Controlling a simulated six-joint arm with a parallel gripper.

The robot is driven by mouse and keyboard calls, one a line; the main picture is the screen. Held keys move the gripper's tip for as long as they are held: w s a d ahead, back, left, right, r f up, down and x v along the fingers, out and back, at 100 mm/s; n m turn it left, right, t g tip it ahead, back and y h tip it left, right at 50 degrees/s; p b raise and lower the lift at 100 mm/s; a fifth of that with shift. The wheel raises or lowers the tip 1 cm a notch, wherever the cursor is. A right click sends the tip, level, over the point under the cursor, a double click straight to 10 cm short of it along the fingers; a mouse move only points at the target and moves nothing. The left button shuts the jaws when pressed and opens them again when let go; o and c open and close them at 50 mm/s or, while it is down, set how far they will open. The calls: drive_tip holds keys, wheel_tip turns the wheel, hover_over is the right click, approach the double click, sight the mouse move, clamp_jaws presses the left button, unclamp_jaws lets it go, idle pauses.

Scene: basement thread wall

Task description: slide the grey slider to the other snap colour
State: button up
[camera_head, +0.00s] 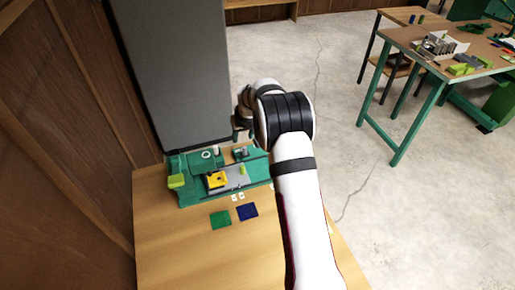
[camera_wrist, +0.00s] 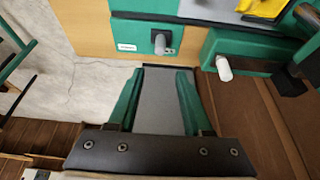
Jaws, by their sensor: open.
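A green bench machine (camera_head: 196,190) stands at the back of the wooden table, with a yellow block (camera_head: 217,180) on a grey plate (camera_head: 237,178). In the wrist view, a short grey knob (camera_wrist: 160,43) sticks out of the machine's green side, near a white-tipped knob (camera_wrist: 224,68). I cannot tell for sure which grey part is the slider. A green square (camera_head: 220,219) and a blue square (camera_head: 247,212) lie in front of the machine. My gripper (camera_wrist: 160,74) is open and empty, its green fingers apart, above the machine's back and clear of both knobs.
A tall grey cabinet (camera_head: 178,70) stands directly behind the machine, and a wood-panelled wall (camera_head: 50,130) runs along the left. My arm covers the machine's right end. The table front (camera_head: 190,260) is bare. Another green-legged table (camera_head: 420,50) stands far right.

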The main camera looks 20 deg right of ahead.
sight(244, 148)
drive_tip(key=shift+r, duration=0.3)
wheel_tip(244, 148, up, 4)
idle(0.3)
drive_tip(key=shift+a, duration=0.1)
drive_tip(key=shift+c, duration=0.2)
